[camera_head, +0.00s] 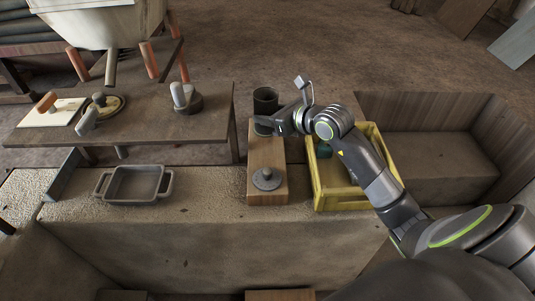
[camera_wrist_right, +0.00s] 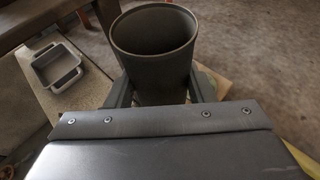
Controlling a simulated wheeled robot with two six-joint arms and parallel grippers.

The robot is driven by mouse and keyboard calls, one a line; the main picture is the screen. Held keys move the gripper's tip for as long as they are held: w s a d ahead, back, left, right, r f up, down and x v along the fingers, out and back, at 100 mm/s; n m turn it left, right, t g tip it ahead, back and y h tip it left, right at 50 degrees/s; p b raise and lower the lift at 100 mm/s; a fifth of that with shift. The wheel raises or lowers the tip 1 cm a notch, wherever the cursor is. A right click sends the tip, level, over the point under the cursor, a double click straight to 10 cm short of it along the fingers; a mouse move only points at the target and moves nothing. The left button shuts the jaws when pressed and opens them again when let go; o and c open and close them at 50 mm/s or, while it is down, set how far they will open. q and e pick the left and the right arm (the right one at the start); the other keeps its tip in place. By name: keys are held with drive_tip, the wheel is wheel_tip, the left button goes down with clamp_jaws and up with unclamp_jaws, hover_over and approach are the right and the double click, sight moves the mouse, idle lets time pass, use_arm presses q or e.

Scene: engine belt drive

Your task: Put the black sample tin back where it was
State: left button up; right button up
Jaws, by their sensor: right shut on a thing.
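The black sample tin (camera_head: 265,100) is a dark, open-topped cylinder at the far end of the wooden board. In the right wrist view the tin (camera_wrist_right: 155,75) stands upright between the fingers, its mouth facing the camera and no lid on it. My right gripper (camera_head: 266,123) is shut on the tin's side; its fingers also show in the right wrist view (camera_wrist_right: 163,92). I cannot tell whether the tin's base touches the board. My left gripper is not in view.
A grey two-handled tray (camera_head: 135,201) sits left on the stone ledge (camera_head: 210,205), with free room between.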

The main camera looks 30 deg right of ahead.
sight(270, 131)
wheel_tip(270, 131, down, 6)
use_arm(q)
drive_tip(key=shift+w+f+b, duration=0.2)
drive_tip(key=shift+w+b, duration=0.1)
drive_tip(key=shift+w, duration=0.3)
use_arm(e)
drive_tip(key=shift+f, duration=1.6)
drive_tip(key=shift+f, duration=0.15)
drive_tip(key=o, duration=1.1)
drive_tip(key=shift+o, duration=0.2)
